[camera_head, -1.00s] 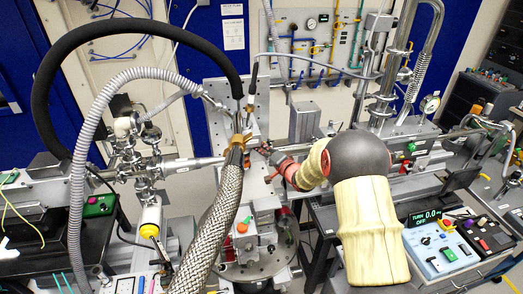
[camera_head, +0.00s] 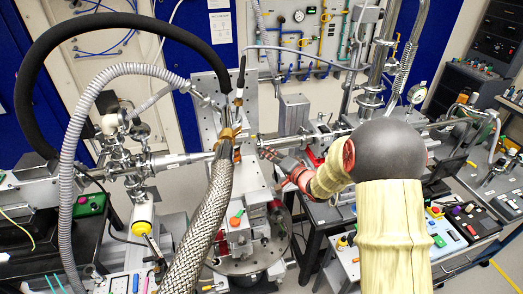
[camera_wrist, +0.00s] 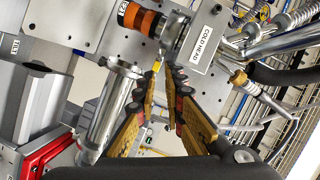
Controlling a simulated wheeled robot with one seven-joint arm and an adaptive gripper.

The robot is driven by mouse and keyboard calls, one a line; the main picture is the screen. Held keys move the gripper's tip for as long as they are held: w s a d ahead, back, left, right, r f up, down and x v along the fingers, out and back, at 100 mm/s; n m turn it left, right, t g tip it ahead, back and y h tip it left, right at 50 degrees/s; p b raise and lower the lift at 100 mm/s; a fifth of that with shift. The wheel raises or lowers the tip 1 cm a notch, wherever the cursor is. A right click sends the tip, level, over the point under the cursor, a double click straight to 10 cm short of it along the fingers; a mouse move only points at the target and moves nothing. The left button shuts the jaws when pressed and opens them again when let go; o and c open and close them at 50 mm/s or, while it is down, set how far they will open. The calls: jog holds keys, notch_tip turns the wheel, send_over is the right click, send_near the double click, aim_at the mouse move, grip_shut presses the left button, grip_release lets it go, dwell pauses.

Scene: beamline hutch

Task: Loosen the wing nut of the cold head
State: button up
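The cold head's upright plate (camera_head: 210,105) stands in the middle of the head view, with a brass fitting (camera_head: 229,135) on the braided hose in front of it. In the wrist view a white COLDHEAD label (camera_wrist: 207,50) sits upper right of centre. A grey metal piece (camera_wrist: 172,30), possibly the wing nut, lies left of the label; I cannot tell for sure. My gripper (camera_head: 264,151) is just right of the brass fitting. In the wrist view my gripper (camera_wrist: 164,76) points toward the label and grey piece, with a gap between its fingers and nothing seen held.
The braided hose (camera_head: 205,215) runs down left of my gripper. An orange-and-black ringed cylinder (camera_wrist: 140,18) and a silver cylinder (camera_wrist: 112,100) are close to my fingers. A round stage (camera_head: 250,262) is below. A control box (camera_head: 450,240) stands at right.

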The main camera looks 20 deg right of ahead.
jog(key=shift+s+d, duration=0.15)
jog(key=shift+s, duration=0.2)
jog(key=shift+o, duration=0.2)
